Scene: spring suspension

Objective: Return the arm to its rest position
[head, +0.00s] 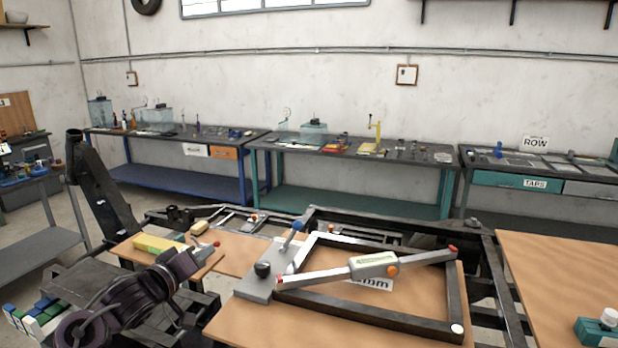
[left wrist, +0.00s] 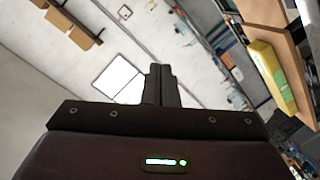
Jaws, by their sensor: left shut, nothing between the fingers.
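My left arm comes in from the lower left in the head view, dark and purple-tinted. Its left gripper (head: 203,256) is above the left end of the wooden bench top, beside a yellow block (head: 158,245). In the left wrist view the two dark fingers of this gripper (left wrist: 161,84) stand together, shut and empty. A yellow and green box (left wrist: 268,75) shows at the right of that view, apart from the fingers. My right gripper is not in view.
A dark square frame (head: 372,314) with a grey lever gauge (head: 374,264) and a grey block (head: 262,282) lies on the wooden bench. A wooden table (head: 560,275) with a teal box (head: 592,332) is at right. Workbenches (head: 345,150) line the wall.

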